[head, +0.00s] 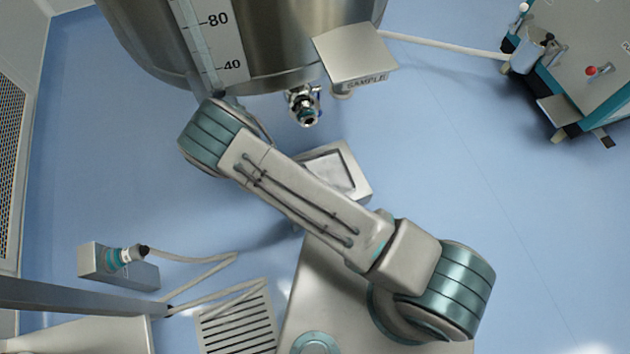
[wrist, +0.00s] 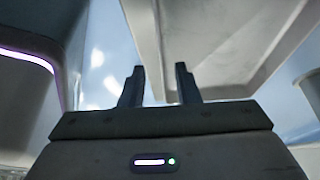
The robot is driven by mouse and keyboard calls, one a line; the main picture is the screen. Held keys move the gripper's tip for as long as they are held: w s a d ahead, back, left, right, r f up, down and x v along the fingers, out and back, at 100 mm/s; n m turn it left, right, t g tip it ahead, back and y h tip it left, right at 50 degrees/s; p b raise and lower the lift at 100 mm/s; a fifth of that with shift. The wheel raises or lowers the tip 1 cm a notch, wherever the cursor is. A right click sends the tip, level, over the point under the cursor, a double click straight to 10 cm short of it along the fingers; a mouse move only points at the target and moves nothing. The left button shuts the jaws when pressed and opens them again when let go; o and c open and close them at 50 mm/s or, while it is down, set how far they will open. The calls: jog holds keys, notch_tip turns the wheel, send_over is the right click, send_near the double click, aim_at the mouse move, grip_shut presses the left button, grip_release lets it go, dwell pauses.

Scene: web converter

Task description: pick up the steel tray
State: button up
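A shallow rectangular steel tray (head: 352,163) with a raised rim shows in the middle of the head view. My arm covers its left and lower parts. In the wrist view, my gripper (wrist: 157,70) is open, with a clear gap between its two fingers and nothing held. A large pale, rimmed surface (wrist: 215,45) fills the top of the wrist view beyond the fingertips. It looks tray-like, but I cannot tell for certain that it is the steel tray. My gripper is hidden behind the arm in the head view.
A steel tank (head: 285,50) with a bottom valve (head: 303,105) stands at the top. A small shelf marked SAMPLE (head: 355,53) juts out beside it. A wheeled cart (head: 590,60) with a hose is at upper right. Blue floor (head: 480,160) is free at right.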

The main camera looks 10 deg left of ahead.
jog(key=b+x, duration=0.1)
jog(key=x, duration=0.2)
jog(key=shift+w+f, duration=0.1)
jog(key=shift+f, duration=0.2)
jog(key=shift+r, duration=0.1)
grip_shut()
